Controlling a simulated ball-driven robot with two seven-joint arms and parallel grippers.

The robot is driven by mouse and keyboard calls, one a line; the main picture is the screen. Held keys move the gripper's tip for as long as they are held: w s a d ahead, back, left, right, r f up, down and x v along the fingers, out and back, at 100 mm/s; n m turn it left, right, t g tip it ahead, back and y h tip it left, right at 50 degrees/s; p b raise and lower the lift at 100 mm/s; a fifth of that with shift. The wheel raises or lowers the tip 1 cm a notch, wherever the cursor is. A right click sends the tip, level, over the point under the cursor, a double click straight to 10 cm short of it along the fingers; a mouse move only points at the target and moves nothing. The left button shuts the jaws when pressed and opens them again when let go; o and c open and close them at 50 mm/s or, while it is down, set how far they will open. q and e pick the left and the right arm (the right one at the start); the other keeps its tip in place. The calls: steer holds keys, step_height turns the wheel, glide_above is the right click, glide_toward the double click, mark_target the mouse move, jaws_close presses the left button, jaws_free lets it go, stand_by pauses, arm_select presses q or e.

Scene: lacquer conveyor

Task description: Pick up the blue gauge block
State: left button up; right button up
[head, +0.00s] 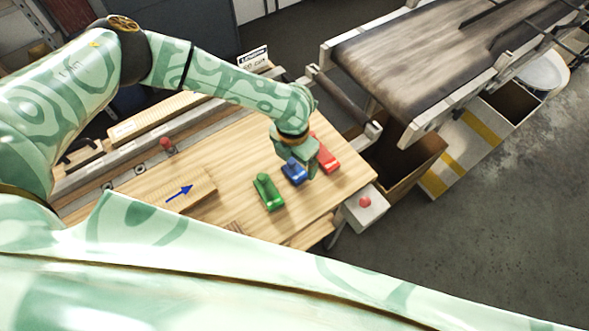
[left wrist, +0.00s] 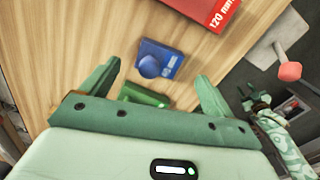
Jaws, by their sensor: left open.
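The blue gauge block (head: 294,171) lies on the wooden table between a green block and a red block. In the left wrist view the blue block (left wrist: 158,61), with a round knob on top, lies ahead of the fingertips and between their lines. My left gripper (head: 305,168) is above the table, over or just beside the blue block, and partly covers the red one. In the left wrist view my left gripper (left wrist: 158,80) is open, with nothing between its fingers.
The green block (head: 268,191) and the red block (head: 325,153) flank the blue one closely. A wooden board with a blue arrow (head: 192,190) lies to the left. A box with a red button (head: 365,204) is at the table's right edge. A conveyor (head: 420,55) stands beyond.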

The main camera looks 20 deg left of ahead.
mark_target(296, 170)
arm_select(q)
step_height(296, 170, down, 4)
steer(key=shift+w+f, duration=0.1)
steer(key=c, duration=1.2)
arm_select(e)
steer(key=shift+s+a+f, duration=0.15)
steer(key=shift+s+f, duration=0.05)
steer(key=shift+s, duration=0.05)
